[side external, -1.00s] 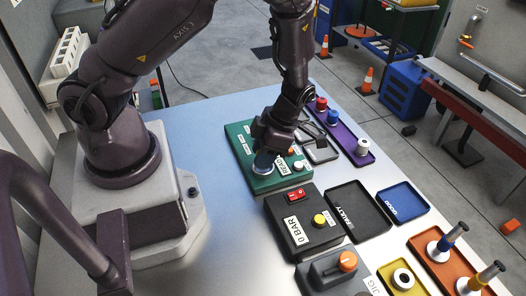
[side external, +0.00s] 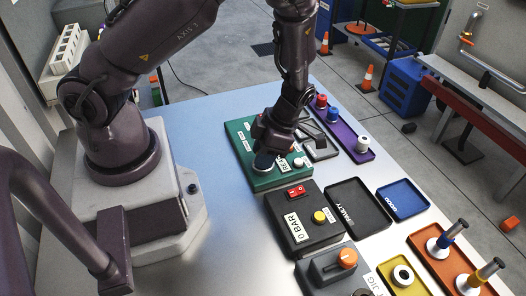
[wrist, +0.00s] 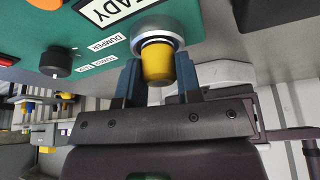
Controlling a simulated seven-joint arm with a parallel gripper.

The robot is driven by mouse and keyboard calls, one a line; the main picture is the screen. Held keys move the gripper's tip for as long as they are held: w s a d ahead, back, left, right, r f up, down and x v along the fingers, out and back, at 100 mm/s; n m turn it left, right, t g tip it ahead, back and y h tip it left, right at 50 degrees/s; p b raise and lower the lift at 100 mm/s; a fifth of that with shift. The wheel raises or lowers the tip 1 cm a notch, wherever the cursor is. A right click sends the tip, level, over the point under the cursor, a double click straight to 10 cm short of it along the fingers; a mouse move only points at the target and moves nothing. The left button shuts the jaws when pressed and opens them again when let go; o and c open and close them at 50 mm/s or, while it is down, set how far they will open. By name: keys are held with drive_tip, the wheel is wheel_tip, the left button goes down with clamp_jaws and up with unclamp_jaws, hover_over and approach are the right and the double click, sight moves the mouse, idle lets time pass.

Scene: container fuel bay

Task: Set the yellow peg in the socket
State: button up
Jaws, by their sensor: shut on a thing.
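The yellow peg (wrist: 158,66) sits between the two blue fingers of my gripper (wrist: 158,76) in the wrist view. My gripper is shut on it. The peg's far end is at a silver ring-shaped socket (wrist: 157,32) on the green panel (wrist: 95,50). How deep the peg sits in the ring I cannot tell. In the side view my gripper (side external: 264,158) points down at the front part of the green panel (side external: 284,180), and its fingers hide the peg and the socket there.
A black box with a yellow button (side external: 319,217) stands in front of the panel. A dark tray (side external: 370,224) and a blue tray (side external: 409,209) lie to its right. A purple tray (side external: 350,141) with several knobs is behind. An orange tray (side external: 430,266) holds upright nozzles. The table left of the panel is clear.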

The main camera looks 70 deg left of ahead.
drive_tip(key=shift+f, duration=0.15)
drive_tip(key=o, duration=1.4)
drive_tip(key=shift+r, duration=4)
